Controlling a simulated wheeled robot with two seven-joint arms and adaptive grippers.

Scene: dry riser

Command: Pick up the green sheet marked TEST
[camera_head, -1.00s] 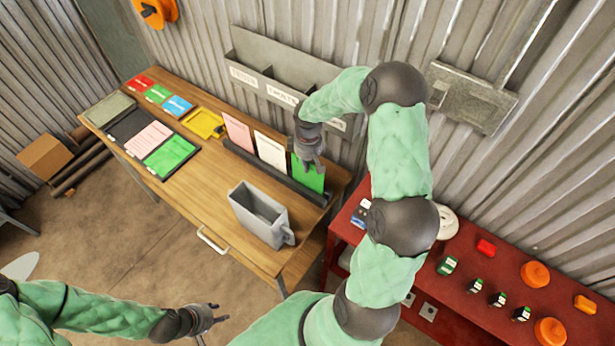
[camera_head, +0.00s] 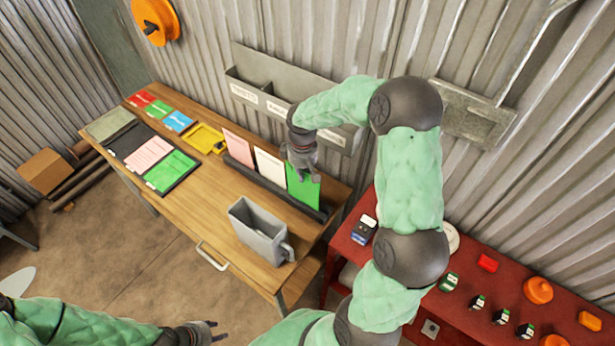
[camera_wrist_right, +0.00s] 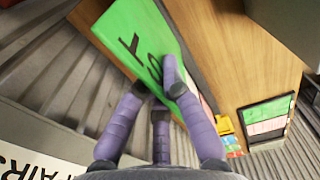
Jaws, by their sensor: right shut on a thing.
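The green sheet (camera_head: 304,190) stands upright at the right end of the dark rack, beside a white sheet (camera_head: 269,167) and a pink sheet (camera_head: 237,147). My right gripper (camera_head: 302,168) is at its top edge, coming from above. In the right wrist view, the green sheet (camera_wrist_right: 135,32) shows large dark letters, only partly visible, and my right gripper's fingers (camera_wrist_right: 158,90) are shut on its edge. The sheet's lower edge seems still at the rack in the head view. My left gripper (camera_head: 216,331) is empty and looks open, low in front of the table.
A grey bin (camera_head: 258,230) stands on the wooden table (camera_head: 205,195) in front of the rack. A grey wall holder (camera_head: 255,85) is behind the rack, close to my right arm. A red bench (camera_head: 460,265) with small items is at the right.

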